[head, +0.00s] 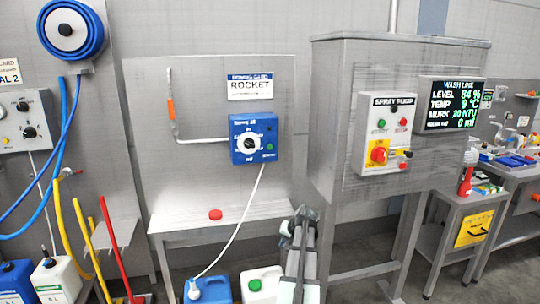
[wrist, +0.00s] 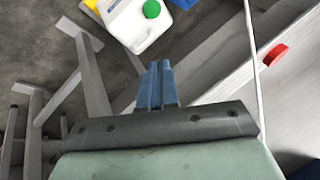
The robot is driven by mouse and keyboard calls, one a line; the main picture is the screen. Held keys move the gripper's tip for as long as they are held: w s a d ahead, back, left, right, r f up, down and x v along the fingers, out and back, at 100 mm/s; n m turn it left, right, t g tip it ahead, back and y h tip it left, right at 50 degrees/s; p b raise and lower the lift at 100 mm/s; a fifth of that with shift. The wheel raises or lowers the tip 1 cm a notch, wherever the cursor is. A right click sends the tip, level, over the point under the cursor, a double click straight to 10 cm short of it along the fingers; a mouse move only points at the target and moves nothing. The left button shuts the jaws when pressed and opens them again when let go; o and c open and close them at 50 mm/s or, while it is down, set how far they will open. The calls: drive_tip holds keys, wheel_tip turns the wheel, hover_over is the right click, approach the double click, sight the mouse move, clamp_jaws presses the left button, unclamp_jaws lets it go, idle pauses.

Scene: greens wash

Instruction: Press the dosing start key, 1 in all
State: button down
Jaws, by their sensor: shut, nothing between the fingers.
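The blue dosing unit (head: 254,138) is fixed to the grey wall panel in the head view, under a card reading ROCKET. It has a large white dial (head: 250,138). A small green key (head: 269,147) sits at the lower right of its face; I cannot read its label. My gripper (head: 305,213) is below and to the right of the unit, well apart from it. The wrist view shows its blue fingers (wrist: 158,82) shut together with nothing between them. The dosing unit is not in the wrist view.
A red round object (head: 215,214) lies on the steel ledge (head: 180,222). A blue jug (head: 212,291) with a white hose and a white green-capped jug (wrist: 137,24) stand below. The spray pump panel (head: 386,133) and display (head: 452,104) are to the right.

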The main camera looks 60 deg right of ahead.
sight(270, 147)
drive_tip(key=d+r+t, duration=0.2)
drive_tip(key=d+r, duration=0.4)
drive_tip(key=r, duration=0.3)
drive_tip(key=w+d+r+n+t, duration=0.1)
drive_tip(key=w+r+n+t, duration=0.1)
drive_tip(key=r, duration=0.5)
drive_tip(key=w+d+r+n+t+y, duration=0.1)
drive_tip(key=w+d+r+n+t, duration=0.1)
drive_tip(key=r, duration=0.5)
drive_tip(key=w+d+r+n+t, duration=0.1)
drive_tip(key=w+r+n+t, duration=0.1)
drive_tip(key=w+r+t, duration=0.2)
wheel_tip(270, 147, up, 4)
drive_tip(key=shift+d+f+n+t+y, duration=0.1)
drive_tip(key=shift+d+n+t+y, duration=0.15)
drive_tip(key=shift+n+t+y, duration=0.05)
drive_tip(key=shift+w, duration=0.1)
drive_tip(key=shift+w+d, duration=0.15)
drive_tip(key=shift+w+d, duration=3)
drive_tip(key=shift+w+d, duration=0.1)
drive_tip(key=shift+w+d, duration=0.2)
